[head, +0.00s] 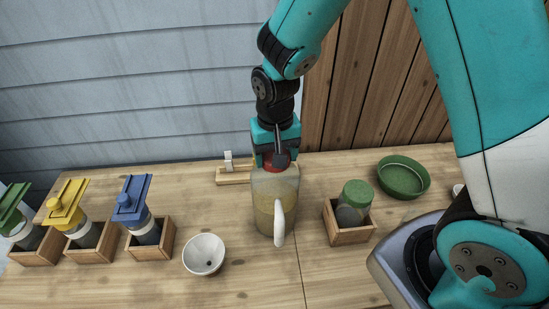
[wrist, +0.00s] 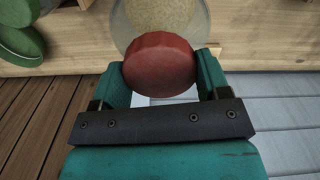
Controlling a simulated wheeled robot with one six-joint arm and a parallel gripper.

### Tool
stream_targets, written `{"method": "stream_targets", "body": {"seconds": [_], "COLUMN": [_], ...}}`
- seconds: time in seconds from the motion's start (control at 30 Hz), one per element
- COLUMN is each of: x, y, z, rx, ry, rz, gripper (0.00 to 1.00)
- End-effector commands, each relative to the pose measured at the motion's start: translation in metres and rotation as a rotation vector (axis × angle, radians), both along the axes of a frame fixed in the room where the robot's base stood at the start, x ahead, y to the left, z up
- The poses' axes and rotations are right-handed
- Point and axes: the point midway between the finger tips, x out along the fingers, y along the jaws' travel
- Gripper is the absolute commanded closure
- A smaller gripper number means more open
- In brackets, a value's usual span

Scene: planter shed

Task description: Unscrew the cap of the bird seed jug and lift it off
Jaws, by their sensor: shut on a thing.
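The bird seed jug (head: 264,211) stands upright on the wooden bench, see-through with tan seed inside and a pale handle (head: 279,222) facing me. Its round mouth area with seed (wrist: 153,17) also shows in the wrist view. The red cap (wrist: 160,62) is between my gripper's fingers, and a bit of it (head: 270,165) shows in the head view. My gripper (head: 275,158) points down over the jug's top and is shut on the cap. In the wrist view its fingers (wrist: 164,80) press both sides of the cap. I cannot tell whether the cap still touches the jug's neck.
A small wooden box with a green-lidded jar (head: 356,194) stands right of the jug, with a green dish (head: 402,177) behind. A white bowl (head: 204,254) sits at front left. Blue (head: 132,198), yellow (head: 68,205) and green (head: 15,212) topped containers stand in wooden boxes farther left.

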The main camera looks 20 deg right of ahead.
Motion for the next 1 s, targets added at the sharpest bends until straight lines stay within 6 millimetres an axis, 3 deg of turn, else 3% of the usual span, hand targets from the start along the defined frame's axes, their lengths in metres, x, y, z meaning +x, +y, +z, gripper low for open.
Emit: {"method": "stream_targets", "body": {"seconds": [0.57, 1.0], "x": [0.000, 0.000], "y": [0.000, 0.000], "z": [0.006, 0.029], "rx": [0.001, 0.001], "ry": [-0.002, -0.002], "rz": [0.000, 0.000], "gripper": [0.61, 0.61]}}
